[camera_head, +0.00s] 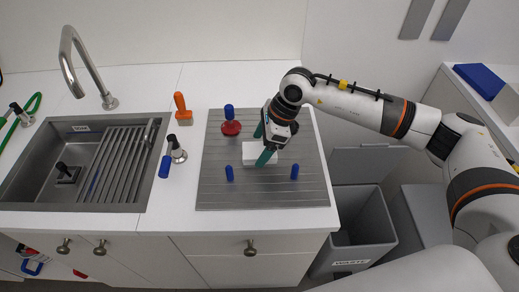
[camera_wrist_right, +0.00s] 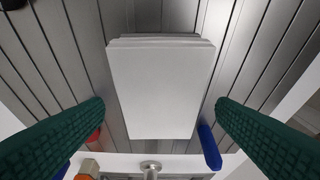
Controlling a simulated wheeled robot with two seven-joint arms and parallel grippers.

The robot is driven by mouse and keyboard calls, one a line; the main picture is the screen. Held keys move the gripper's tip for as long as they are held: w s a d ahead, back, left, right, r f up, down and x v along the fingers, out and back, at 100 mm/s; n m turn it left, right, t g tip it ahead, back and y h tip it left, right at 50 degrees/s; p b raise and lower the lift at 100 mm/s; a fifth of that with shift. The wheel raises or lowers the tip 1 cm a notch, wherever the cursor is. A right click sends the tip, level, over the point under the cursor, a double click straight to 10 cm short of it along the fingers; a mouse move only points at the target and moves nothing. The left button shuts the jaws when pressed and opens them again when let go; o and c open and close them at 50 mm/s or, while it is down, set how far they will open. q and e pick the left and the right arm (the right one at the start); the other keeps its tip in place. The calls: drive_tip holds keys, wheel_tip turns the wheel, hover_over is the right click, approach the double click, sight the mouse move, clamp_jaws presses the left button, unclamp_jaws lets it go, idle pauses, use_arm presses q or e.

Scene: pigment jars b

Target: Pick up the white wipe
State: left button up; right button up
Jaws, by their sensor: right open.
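The white wipe (camera_head: 249,152) lies on the grey ribbed board as a flat rectangular stack of white sheets. In the right wrist view the wipe (camera_wrist_right: 158,88) fills the middle, seen from above. My right gripper (camera_head: 262,145) is over the wipe with its green fingers spread. In the wrist view the open right gripper (camera_wrist_right: 160,108) has one finger on each side of the wipe, with gaps between. The gripper hides part of the wipe in the head view. How far the fingertips are above the board is unclear. My left gripper is not in view.
Blue pieces stand on the board (camera_head: 213,195), left (camera_head: 229,173) and right (camera_head: 294,172) of the wipe, near a red knob-shaped piece (camera_head: 231,128). An orange-handled tool (camera_head: 181,107) and the sink (camera_head: 60,207) are left. A waste bin (camera_head: 352,262) stands right of the counter.

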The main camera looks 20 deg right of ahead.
sight(258, 150)
drive_tip(key=shift+x, duration=1.3)
drive_tip(key=c, duration=1.1)
drive_tip(key=shift+o, duration=0.2)
drive_tip(key=shift+r, duration=0.15)
wheel_tip(258, 150, up, 9)
drive_tip(key=shift+r+b, duration=0.1)
drive_tip(key=shift+b, duration=1)
drive_tip(key=shift+r, duration=0.35)
drive_tip(key=shift+o, duration=1)
drive_tip(key=shift+f, duration=0.1)
drive_tip(key=shift+c, duration=0.5)
